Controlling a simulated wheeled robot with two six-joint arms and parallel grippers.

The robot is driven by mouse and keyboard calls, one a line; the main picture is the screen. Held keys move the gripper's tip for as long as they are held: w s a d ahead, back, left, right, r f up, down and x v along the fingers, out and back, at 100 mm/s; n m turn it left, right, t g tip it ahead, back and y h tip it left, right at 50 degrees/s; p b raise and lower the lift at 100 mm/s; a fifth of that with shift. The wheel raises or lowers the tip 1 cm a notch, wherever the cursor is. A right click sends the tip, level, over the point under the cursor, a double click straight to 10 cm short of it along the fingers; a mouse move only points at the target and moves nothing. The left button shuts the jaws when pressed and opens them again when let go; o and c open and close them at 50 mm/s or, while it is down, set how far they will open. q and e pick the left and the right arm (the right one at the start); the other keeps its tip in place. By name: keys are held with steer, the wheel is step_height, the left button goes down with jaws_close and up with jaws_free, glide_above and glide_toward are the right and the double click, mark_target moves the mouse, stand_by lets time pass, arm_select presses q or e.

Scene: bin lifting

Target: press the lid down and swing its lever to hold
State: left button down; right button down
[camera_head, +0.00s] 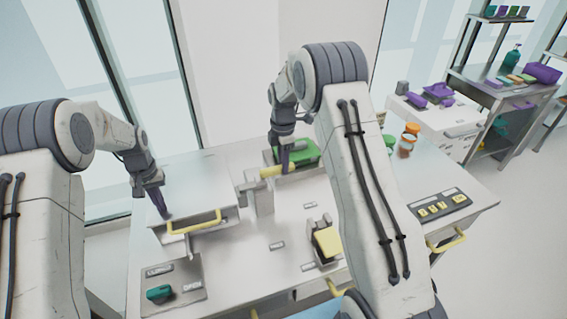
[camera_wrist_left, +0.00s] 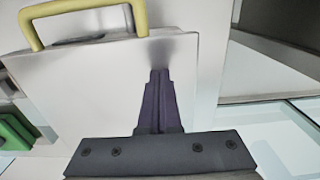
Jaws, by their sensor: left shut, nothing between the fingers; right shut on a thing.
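The lid is a flat grey metal plate (camera_head: 190,190) at the left of the bench, with a yellow handle (camera_head: 195,222) at its front; it fills much of the left wrist view (camera_wrist_left: 95,90). My left gripper (camera_head: 166,214) is shut and empty. Its purple fingertips (camera_wrist_left: 160,72) point at the lid's top and appear to touch it. The lever has a yellow grip (camera_head: 271,172) beside a grey post (camera_head: 259,195) right of the lid. My right gripper (camera_head: 284,170) is shut on the yellow grip. Its fingers partly hide the lever.
A green object (camera_head: 306,152) lies behind the lever. A yellow-topped block (camera_head: 327,241) stands mid-bench, and a button panel (camera_head: 440,206) is at right. Orange-lidded jars (camera_head: 408,141) stand at the back right.

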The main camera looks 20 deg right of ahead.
arm_select(q)
steer(key=shift+s+d+f, duration=0.15)
steer(key=shift+f, duration=0.15)
arm_select(e)
steer(key=shift+a, duration=0.15)
steer(key=c, duration=0.6)
jaws_free()
step_height(320, 180, up, 12)
arm_select(q)
steer(key=shift+r, duration=0.1)
arm_select(e)
steer(key=shift+r, duration=0.15)
arm_select(q)
steer(key=shift+r+p, duration=0.5)
steer(key=shift+r, duration=0.1)
steer(key=shift+r+p, duration=2.05)
steer(key=shift+r, duration=1)
arm_select(e)
step_height(320, 180, up, 5)
steer(key=shift+f, duration=0.1)
